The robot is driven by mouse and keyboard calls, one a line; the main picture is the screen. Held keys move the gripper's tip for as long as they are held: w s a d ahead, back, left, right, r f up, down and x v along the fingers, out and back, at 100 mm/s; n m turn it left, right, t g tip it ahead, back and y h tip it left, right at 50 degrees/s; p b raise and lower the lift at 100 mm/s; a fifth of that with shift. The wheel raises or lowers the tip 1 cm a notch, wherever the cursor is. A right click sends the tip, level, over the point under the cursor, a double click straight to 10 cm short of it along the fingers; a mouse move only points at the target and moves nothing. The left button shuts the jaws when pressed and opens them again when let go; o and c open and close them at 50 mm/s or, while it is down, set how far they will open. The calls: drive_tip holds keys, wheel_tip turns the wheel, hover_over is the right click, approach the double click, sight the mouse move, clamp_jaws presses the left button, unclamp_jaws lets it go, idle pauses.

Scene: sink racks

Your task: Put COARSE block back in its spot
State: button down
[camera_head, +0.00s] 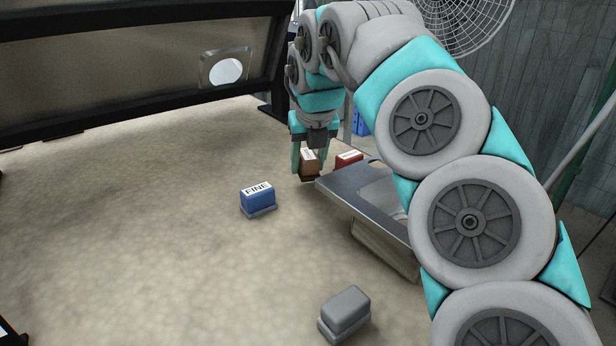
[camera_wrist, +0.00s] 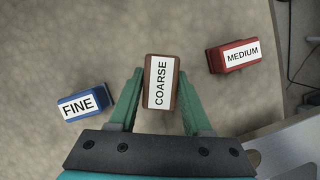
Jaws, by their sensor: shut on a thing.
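The brown COARSE block (camera_wrist: 160,84) with a white label is between the two green fingers of my gripper (camera_wrist: 160,105) in the wrist view. My gripper (camera_head: 309,160) is shut on it. In the head view the COARSE block (camera_head: 309,162) is at the far part of the table, partly hidden by the fingers. I cannot tell whether it touches the surface. The blue FINE block (camera_head: 258,196) sits to its left and nearer in the head view. The red MEDIUM block (camera_head: 348,159) is just to its right, and it also shows at the right in the wrist view (camera_wrist: 234,55).
A metal tray-like piece (camera_head: 345,198) stands right of my gripper, close to it. A grey block (camera_head: 345,311) lies at the front. A dark-framed panel (camera_head: 140,60) runs along the back. The stone-like table (camera_head: 150,230) is bare on the left.

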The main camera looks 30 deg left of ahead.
sight(308, 177)
drive_tip(key=shift+f, duration=1.7)
drive_tip(key=shift+f, duration=0.15)
drive_tip(key=shift+c, duration=1.7)
unclamp_jaws()
drive_tip(key=v, duration=1.2)
